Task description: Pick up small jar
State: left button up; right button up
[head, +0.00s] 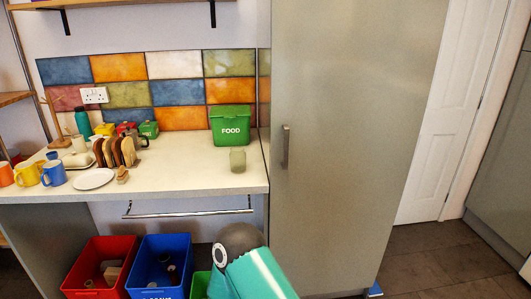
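A small pale grey-green jar (237,160) stands upright on the white counter (196,170), near its right end and in front of the green FOOD bin. Nothing touches it from my side. A teal and dark grey link of one of my arms shows at the bottom middle, below the counter edge and apart from the jar. Neither of my grippers can be seen in the head view.
The green FOOD bin (231,124) stands behind the jar, and a tall grey cabinet (345,130) is to its right. A toast rack (115,151), white plate (94,179) and several mugs stand left. The counter between plate and jar is mostly clear. Red (71,260) and blue bins (133,284) are below.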

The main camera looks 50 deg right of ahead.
aim_at(237, 154)
jog(key=z, duration=0.45)
jog(key=i, duration=1.35)
jog(key=z, duration=0.5)
jog(key=k, duration=0.7)
jog(key=z, duration=0.25)
jog(key=i, duration=0.75)
jog(key=u, duration=0.15)
